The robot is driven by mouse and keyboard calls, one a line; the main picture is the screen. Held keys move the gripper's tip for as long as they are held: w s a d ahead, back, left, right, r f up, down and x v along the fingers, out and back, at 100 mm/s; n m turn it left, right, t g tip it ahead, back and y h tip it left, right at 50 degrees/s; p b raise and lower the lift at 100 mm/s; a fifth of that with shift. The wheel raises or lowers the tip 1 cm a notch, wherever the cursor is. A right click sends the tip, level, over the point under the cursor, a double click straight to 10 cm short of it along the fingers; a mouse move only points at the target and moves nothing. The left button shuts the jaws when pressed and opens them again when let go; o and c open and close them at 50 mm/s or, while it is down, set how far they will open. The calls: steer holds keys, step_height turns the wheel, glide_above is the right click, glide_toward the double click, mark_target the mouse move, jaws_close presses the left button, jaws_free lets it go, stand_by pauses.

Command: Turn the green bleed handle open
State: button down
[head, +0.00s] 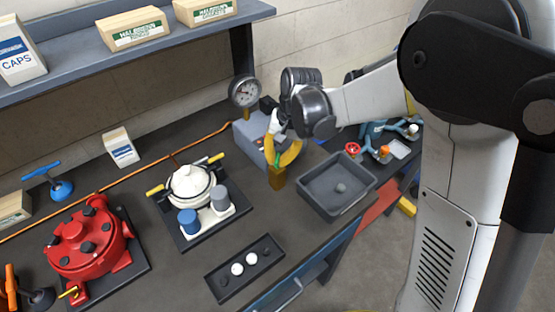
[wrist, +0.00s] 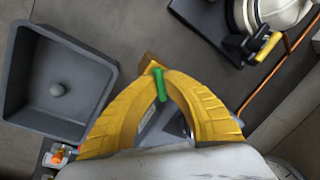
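The green bleed handle (wrist: 159,85) is a short green bar seen between my gripper's yellow fingers in the wrist view. A small part of the handle (head: 277,160) also shows in the head view, beside the grey box with the gauge. A brass block (wrist: 148,61) lies just beyond the fingertips; it also shows in the head view (head: 277,181). My gripper (wrist: 158,73) has its two curved fingers brought together at the tips, with the green handle between them. In the head view my gripper (head: 277,166) is at the block, and its fingers partly hide the handle.
A grey box (head: 248,135) with a round gauge (head: 244,91) stands behind. A grey bin (head: 318,199) holding a small knob is close on the right. A white-lidded motor (head: 190,184) is on the left. A copper pipe (wrist: 270,75) runs along the back.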

steer(key=n, duration=0.4)
steer(key=shift+n+g, duration=0.3)
steer(key=shift+g, duration=0.1)
steer(key=shift+n+g+b, duration=0.35)
steer(key=shift+n+g, duration=0.05)
steer(key=shift+n, duration=1.8)
steer(key=c, duration=1.4)
jaws_free()
steer(key=shift+w, duration=0.1)
steer(key=shift+c, duration=0.2)
steer(key=shift+r, duration=0.15)
steer(key=v, duration=1.1)
steer(key=shift+r, duration=0.45)
